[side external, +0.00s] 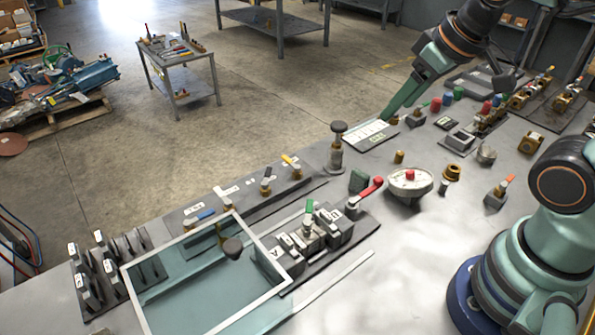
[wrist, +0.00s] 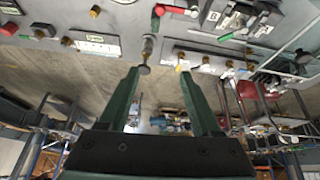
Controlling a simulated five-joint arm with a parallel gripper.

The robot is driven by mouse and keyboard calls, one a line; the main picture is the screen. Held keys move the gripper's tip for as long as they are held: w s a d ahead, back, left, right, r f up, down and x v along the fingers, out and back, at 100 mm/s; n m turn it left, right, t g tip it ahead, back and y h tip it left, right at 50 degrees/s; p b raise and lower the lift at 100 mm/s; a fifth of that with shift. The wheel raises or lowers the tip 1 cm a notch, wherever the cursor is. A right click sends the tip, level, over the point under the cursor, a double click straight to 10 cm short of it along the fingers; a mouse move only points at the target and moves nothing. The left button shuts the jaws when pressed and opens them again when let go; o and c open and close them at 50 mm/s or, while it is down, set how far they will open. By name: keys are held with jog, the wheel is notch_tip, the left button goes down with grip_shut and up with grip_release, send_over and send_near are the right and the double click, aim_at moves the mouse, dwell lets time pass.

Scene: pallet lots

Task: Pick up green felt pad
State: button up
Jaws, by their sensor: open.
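A small dark green square piece (side external: 358,181) stands on the grey table beside a red lever handle (side external: 372,187); it looks like the green felt pad, but I cannot tell its material.
A dark-knobbed metal post (side external: 337,150) stands left of my gripper. A white labelled plate (side external: 370,134) lies by the fingertips. A round white dial with a red knob (side external: 410,183) and a valve block (side external: 310,232) flank the green piece. A framed tray (side external: 150,300) is front left.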

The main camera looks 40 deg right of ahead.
jog(key=n, duration=0.2)
jog(key=n+g, duration=0.5)
jog(key=n, duration=1.1)
send_over(361, 172)
notch_tip(361, 172, down, 9)
notch_tip(361, 172, down, 12)
jog(key=shift+r, duration=0.2)
jog(key=c, duration=1)
